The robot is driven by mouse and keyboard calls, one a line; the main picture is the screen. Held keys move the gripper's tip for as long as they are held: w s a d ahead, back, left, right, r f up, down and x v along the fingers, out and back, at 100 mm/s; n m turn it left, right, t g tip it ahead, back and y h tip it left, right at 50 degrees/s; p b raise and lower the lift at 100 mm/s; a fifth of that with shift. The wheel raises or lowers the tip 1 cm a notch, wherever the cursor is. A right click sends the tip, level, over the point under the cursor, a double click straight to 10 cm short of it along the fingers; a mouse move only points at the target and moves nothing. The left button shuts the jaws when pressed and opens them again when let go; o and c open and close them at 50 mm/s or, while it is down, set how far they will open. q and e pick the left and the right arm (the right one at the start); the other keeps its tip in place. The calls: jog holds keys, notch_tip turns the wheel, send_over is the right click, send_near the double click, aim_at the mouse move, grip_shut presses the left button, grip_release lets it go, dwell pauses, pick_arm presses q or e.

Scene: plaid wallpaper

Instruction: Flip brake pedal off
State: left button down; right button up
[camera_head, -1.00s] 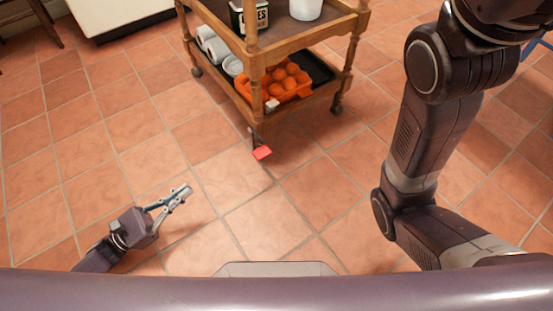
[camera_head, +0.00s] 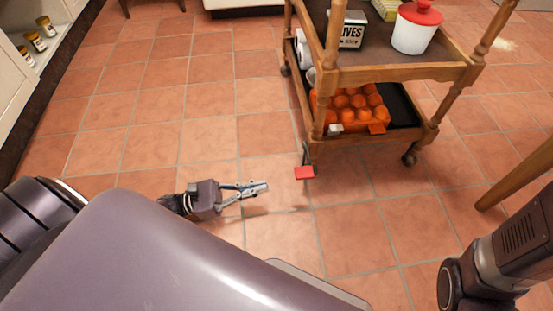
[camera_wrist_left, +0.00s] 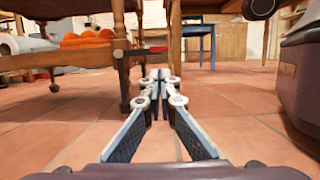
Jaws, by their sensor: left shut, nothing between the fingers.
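The brake pedal (camera_head: 304,173) is a small red tab. It sits low at the near front leg of a wooden cart (camera_head: 400,74), just above the tiled floor. My left gripper (camera_head: 266,186) is low over the floor, to the left of the pedal and a little nearer to me. Its fingers are shut with nothing between them, and a gap separates the tips from the pedal. In the left wrist view the closed fingertips (camera_wrist_left: 160,75) point toward the cart's leg area. My right gripper is out of view.
The cart carries an olives tin (camera_head: 350,31), a white pot with a red lid (camera_head: 416,28) and an orange tray of round orange items (camera_head: 350,108). A wooden leg (camera_head: 515,180) stands at the right. The floor around my left gripper is clear.

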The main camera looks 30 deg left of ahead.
pick_arm(q)
jog(key=b+x, duration=0.2)
jog(key=x, duration=0.7)
jog(key=shift+b, duration=0.3)
jog(key=shift+d+r, duration=0.1)
jog(key=shift+r, duration=0.05)
